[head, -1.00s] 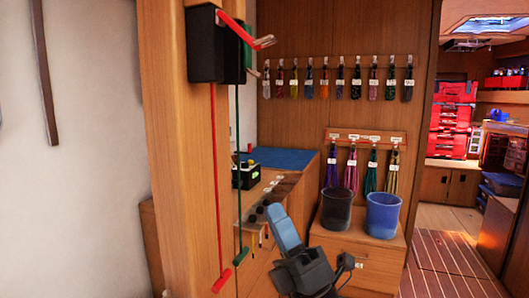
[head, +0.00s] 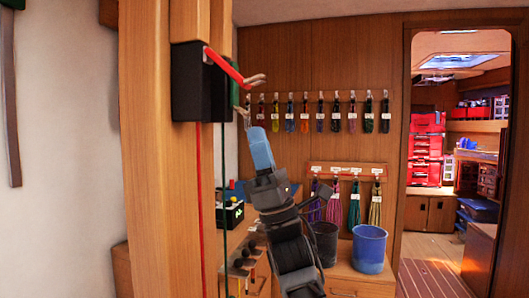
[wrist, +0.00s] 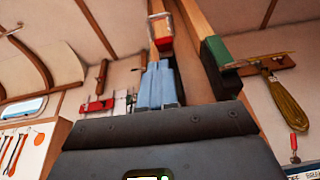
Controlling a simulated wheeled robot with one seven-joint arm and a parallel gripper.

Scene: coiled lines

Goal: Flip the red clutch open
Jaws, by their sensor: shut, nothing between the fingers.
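The red clutch lever (head: 224,65) slopes down to the right from the top of a black box (head: 199,84) on a wooden post, ending in a pale tip. A green lever (head: 234,94) shows partly behind the box. My gripper (head: 258,130) is shut and empty, its blue fingers pointing up, below the red lever's tip in the picture. In the wrist view, the blue fingertips (wrist: 158,64) point toward the red lever (wrist: 161,36), with a visible gap in the picture. The green part (wrist: 215,51) is right of the fingers.
A red line (head: 202,200) and a dark green line (head: 225,200) hang below the box. The wooden post (head: 155,160) stands left of my arm. Coiled lines (head: 350,115) hang on the back wall. Blue (head: 369,248) and dark (head: 324,243) buckets stand behind.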

